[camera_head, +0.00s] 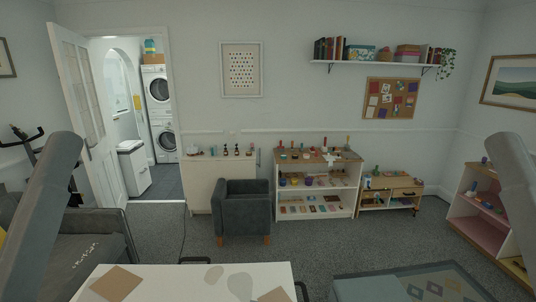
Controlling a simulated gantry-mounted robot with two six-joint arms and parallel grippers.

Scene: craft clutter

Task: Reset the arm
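Grey links of my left arm (42,215) rise along the left edge of the head view. A grey link of my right arm (516,190) shows at the right edge. Neither gripper is in the picture, so I cannot see its fingers or whether it holds anything. Both visible arm parts stand clear of the white table (190,285) at the bottom.
Flat brown pieces (116,283) lie on the table. A dark armchair (243,207) and a white shelf unit (317,187) with craft items stand by the back wall. A grey sofa (85,240) is at left, beside an open door (85,105). Carpet (340,243) is open in the middle.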

